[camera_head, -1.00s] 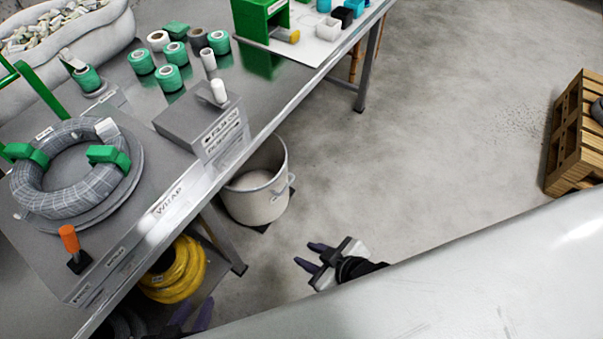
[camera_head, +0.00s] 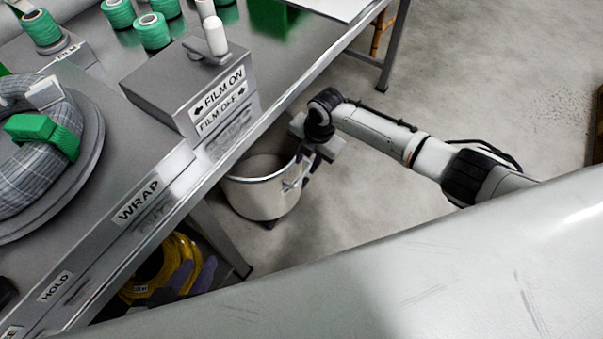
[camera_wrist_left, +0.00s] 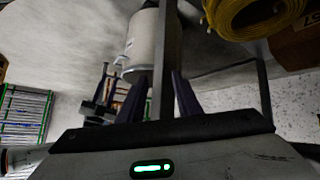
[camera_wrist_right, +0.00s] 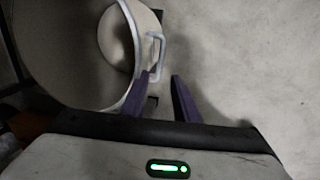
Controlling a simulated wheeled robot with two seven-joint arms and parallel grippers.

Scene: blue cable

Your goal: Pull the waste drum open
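The waste drum (camera_head: 262,196) is a pale, round, open-topped bin on the floor beside the bench, with a looped side handle. My right gripper (camera_head: 309,163) is at the drum's handle side. In the right wrist view, the handle (camera_wrist_right: 161,55) lies just beyond the fingertips of my open right gripper (camera_wrist_right: 161,76); I cannot tell whether they touch. The drum's rim (camera_wrist_right: 131,22) is left of them. My left gripper (camera_head: 196,274) is low by the yellow coil. In the left wrist view my left gripper (camera_wrist_left: 160,78) is open, with the drum (camera_wrist_left: 143,45) beyond it.
The bench (camera_head: 175,178) overhangs the drum's left side. A bench leg (camera_wrist_left: 168,55) runs between the left fingers in the left wrist view, apparently beyond them. A yellow cable coil (camera_head: 150,268) sits under the bench.

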